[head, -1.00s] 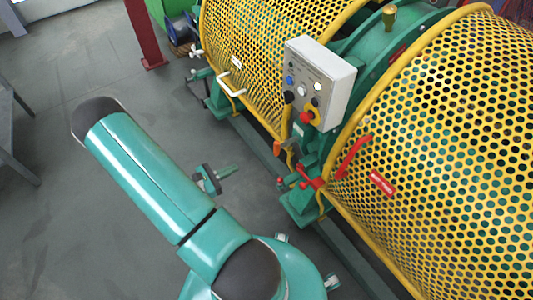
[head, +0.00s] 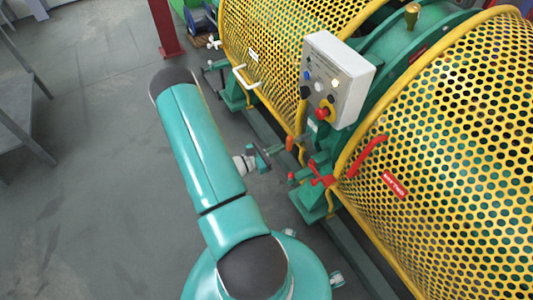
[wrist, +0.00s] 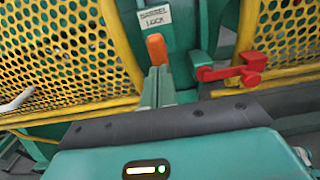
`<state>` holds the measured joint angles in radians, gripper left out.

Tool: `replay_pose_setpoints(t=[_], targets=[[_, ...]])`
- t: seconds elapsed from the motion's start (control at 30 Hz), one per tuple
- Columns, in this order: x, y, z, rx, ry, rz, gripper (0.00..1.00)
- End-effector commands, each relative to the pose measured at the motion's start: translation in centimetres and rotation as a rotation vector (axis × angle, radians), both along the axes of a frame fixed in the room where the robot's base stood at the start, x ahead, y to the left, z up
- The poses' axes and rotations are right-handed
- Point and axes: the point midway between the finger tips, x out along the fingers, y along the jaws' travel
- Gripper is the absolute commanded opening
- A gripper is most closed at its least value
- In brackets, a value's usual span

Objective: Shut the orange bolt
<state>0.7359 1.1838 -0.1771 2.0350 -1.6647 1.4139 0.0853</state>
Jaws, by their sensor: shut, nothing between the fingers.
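The orange bolt (wrist: 157,48) shows in the wrist view as a short upright orange handle below a "BARREL LOCK" label (wrist: 155,17). In the head view the orange bolt (head: 289,143) is small, at the lower edge of the left yellow guard. My gripper (wrist: 158,70) is shut and empty, its two green fingers side by side and pointing at the bolt. The fingertips overlap the bolt's lower end in the wrist view; I cannot tell whether they touch it. In the head view my gripper (head: 280,149) is beside the machine, just by the bolt.
A red handle (wrist: 250,66) on a green bracket is right of the bolt; the red handle also shows in the head view (head: 320,174). Perforated yellow guards (head: 435,150) flank the bolt. A control box (head: 337,78) stands above.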

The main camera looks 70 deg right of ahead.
Motion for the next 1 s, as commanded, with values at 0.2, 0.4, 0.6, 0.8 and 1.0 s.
replay_pose_setpoints(t=[0.2,0.4,0.6,0.8,1.0], targets=[[-0.5,-0.6,0.0,0.0,0.0,0.0,0.0],[-0.5,-0.6,0.0,0.0,0.0,0.0,0.0],[-1.9,-2.2,-0.1,-0.002,0.001,0.0,0.0],[-3.6,-4.2,0.0,-0.001,0.0,0.001,0.0],[-3.8,-4.4,0.1,-0.003,0.0,0.0,0.0]])
